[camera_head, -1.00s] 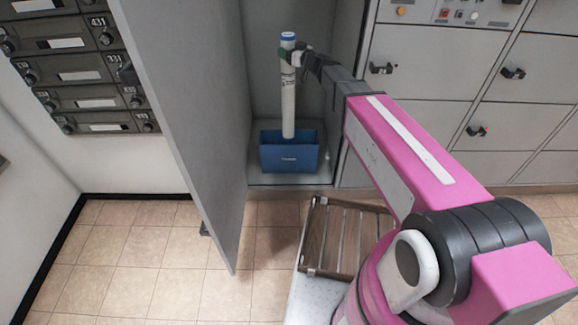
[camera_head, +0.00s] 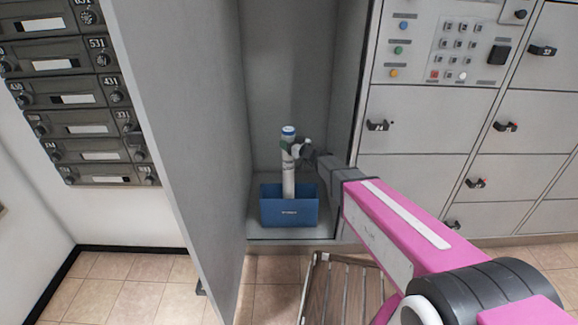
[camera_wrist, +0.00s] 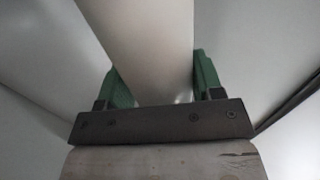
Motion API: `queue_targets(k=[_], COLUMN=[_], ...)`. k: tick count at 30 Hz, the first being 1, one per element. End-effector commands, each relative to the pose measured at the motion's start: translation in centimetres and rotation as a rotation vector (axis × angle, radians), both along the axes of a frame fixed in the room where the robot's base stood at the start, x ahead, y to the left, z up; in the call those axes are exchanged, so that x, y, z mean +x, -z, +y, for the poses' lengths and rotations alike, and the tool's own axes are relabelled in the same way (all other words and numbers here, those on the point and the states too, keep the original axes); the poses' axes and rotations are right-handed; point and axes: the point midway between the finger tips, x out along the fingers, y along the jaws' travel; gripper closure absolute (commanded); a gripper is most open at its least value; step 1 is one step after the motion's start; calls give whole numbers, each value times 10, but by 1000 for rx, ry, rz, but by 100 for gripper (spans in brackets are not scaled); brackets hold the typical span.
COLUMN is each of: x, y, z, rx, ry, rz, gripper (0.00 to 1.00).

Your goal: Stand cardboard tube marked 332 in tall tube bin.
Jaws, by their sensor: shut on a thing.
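The pale cardboard tube (camera_head: 289,182) has a blue cap and stands nearly upright. Its lower end is hidden behind the front wall of the blue tube bin (camera_head: 290,214), and it appears to be inside. Dark print shows on the tube, but I cannot read the number. My gripper (camera_head: 291,149) is shut around the upper part of the tube, just below the cap. In the wrist view the tube (camera_wrist: 140,40) passes between the green fingers of my gripper (camera_wrist: 160,85). Whether the tube touches the bin floor is hidden.
The bin stands on the floor of an open grey locker (camera_head: 285,100). Its open door (camera_head: 180,130) is at the left, and closed lockers (camera_head: 420,125) with a button panel (camera_head: 462,45) are at the right. A slatted wooden piece (camera_head: 345,290) lies in front. Small mailboxes (camera_head: 75,100) are at the far left.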

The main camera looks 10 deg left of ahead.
Motion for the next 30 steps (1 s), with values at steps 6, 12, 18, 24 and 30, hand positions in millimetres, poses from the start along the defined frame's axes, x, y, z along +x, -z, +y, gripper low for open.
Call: queue_targets(k=[6,12,18,24,30], x=[0,1,0,0,0], y=[17,40,53,53,54], z=[0,1,0,0,0], rx=[1,1,1,1,1], ry=[-1,-1,0,0,0], rz=[-1,2,-1,-1,-1], gripper=[85,85,85,85,14])
